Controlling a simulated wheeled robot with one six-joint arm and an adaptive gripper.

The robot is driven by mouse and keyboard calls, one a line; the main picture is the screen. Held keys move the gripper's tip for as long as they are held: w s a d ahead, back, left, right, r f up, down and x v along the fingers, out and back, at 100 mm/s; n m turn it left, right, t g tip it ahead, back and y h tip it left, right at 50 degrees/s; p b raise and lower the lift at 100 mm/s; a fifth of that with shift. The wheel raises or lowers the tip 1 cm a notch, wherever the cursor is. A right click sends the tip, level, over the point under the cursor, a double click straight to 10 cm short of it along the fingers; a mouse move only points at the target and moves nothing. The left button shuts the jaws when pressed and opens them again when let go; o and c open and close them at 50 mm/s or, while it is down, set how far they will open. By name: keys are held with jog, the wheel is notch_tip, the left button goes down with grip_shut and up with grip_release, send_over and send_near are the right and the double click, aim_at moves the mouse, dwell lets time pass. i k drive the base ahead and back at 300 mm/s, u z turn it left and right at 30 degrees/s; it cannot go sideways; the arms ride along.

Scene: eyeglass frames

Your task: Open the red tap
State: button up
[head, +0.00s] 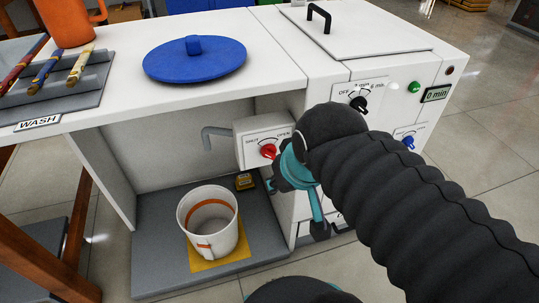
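The red tap (268,151) is a small red knob on the front of a white box (243,150) under the counter. SHUT is printed to its upper left and OPEN to its upper right. Its exact turn is too small to read. A grey bent spout (214,135) comes out of the box's left side. My gripper (296,206), teal and dark, is just right of and below the knob, close to it. Contact with the knob cannot be told. My dark sleeved arm hides part of the gripper, and its finger opening is unclear.
A white bucket (227,240) with an orange band stands on a yellow mat (222,262) below the spout. A small yellow item (244,181) lies behind it. The counter (115,110) overhangs the tap. The cabinet at right carries a black dial (358,104) and a blue knob (408,142).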

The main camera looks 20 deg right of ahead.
aim_at(268, 150)
jog(key=z, duration=1.5)
jog(key=k, duration=1)
jog(key=u, duration=1.35)
